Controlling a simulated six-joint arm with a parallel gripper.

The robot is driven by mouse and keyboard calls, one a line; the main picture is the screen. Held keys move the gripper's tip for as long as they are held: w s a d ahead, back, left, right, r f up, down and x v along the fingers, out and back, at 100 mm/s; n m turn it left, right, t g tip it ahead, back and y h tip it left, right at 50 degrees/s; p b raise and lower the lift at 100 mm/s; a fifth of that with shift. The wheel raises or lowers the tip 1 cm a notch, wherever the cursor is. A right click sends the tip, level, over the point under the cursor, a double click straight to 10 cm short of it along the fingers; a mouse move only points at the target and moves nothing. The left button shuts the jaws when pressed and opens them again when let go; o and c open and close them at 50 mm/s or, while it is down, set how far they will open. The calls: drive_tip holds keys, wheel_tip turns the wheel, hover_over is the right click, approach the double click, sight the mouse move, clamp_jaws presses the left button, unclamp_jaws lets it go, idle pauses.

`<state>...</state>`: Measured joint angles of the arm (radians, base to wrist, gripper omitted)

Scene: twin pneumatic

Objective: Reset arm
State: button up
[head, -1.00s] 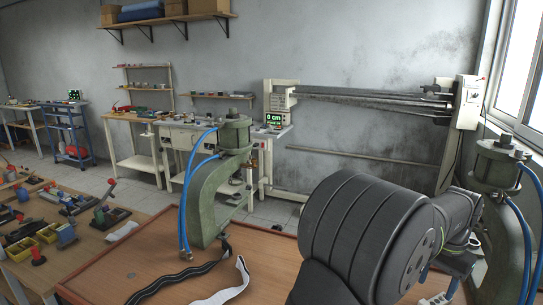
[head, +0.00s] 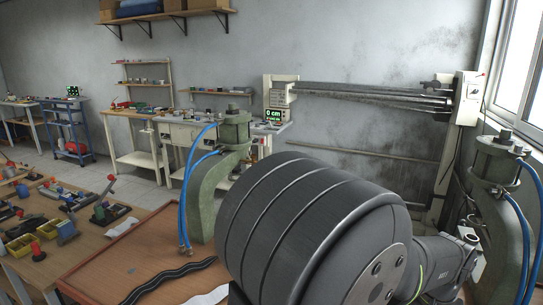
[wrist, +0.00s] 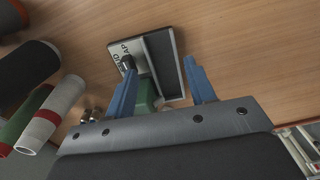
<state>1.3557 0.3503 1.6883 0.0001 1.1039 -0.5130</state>
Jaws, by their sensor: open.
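My gripper (wrist: 160,92) shows in the wrist view with its two blue fingers apart and nothing clearly held between them. I cannot tell if the fingers touch these. In the head view my dark arm fills the lower middle and right, and the gripper itself is hidden.
Two green presses, left (head: 205,195) and right (head: 497,190), with blue hoses stand by the wooden bench (head: 130,250). A black strap (head: 170,280) and a white strap (head: 212,296) lie on it. Dark, white and green rolls (wrist: 50,115) are left in the wrist view. A tool table (head: 40,215) stands left.

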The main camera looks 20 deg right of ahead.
drive_tip(key=shift+f, duration=2.65)
drive_tip(key=shift+d+r, duration=0.1)
wheel_tip(320, 180, up, 10)
drive_tip(key=w+d+m, duration=0.4)
drive_tip(key=w+d, duration=0.1)
drive_tip(key=d, duration=0.4)
drive_tip(key=shift+a+r, duration=0.1)
